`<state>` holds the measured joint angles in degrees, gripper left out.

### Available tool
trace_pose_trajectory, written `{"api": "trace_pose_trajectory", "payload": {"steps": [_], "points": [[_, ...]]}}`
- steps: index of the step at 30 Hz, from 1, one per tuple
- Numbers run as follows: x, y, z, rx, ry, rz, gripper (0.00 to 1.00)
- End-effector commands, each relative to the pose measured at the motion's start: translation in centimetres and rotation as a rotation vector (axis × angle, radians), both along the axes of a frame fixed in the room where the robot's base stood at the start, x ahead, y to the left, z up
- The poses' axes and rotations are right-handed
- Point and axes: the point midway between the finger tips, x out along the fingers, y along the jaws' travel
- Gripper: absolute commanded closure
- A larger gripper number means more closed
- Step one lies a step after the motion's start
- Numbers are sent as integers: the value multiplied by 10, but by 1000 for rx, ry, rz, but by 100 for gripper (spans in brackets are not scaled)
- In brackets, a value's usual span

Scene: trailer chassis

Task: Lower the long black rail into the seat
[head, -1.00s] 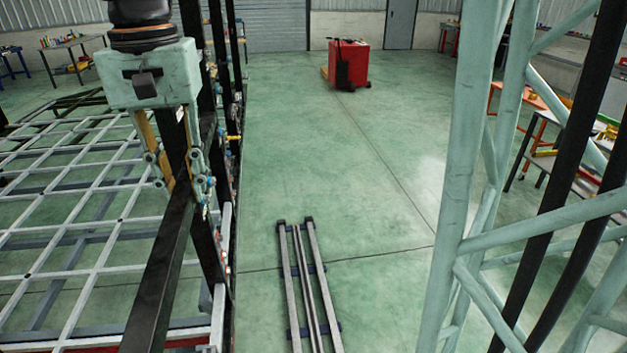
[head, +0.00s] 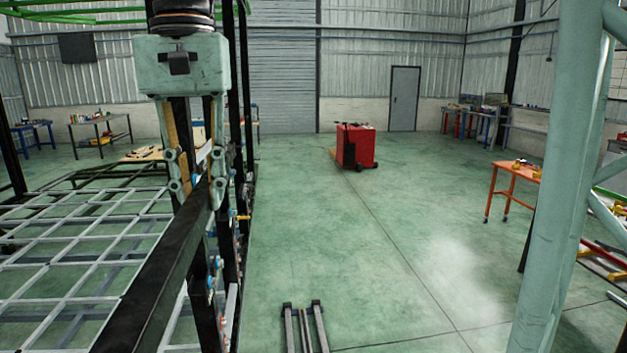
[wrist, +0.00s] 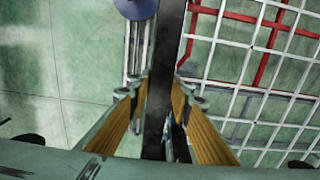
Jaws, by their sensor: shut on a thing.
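The long black rail (head: 150,290) runs from the lower left of the head view up to my gripper (head: 197,192). My gripper points down with its fingers on either side of the rail, shut on it. In the wrist view the rail (wrist: 161,95) passes between the two fingers with yellow-brown sides and continues past the top edge. The black upright frame (head: 229,120) stands just right of and behind my gripper. I cannot make out the seat, nor whether the rail touches the frame.
A white lattice (head: 75,245) lies left of the rail. Grey rails (head: 305,330) lie on the floor at the bottom centre. A red cart (head: 357,146) and an orange table (head: 514,182) stand farther off. The green floor between them is open.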

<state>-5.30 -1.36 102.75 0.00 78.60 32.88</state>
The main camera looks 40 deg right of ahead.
Motion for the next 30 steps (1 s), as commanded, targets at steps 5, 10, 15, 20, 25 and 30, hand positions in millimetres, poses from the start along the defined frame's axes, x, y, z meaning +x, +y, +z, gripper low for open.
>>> {"api": "trace_pose_trajectory", "payload": {"steps": [5, 10, 15, 20, 25, 30], "points": [[-1, 0, 3, 0, -6, 0, 100], [-1, 0, 3, 0, -6, 0, 100], [-1, 0, 4, 0, -6, 1, 100], [1, 4, 3, 0, -6, 2, 100], [4, 11, 3, 0, -6, 3, 100], [9, 19, 2, 0, -6, 2, 100]]}}
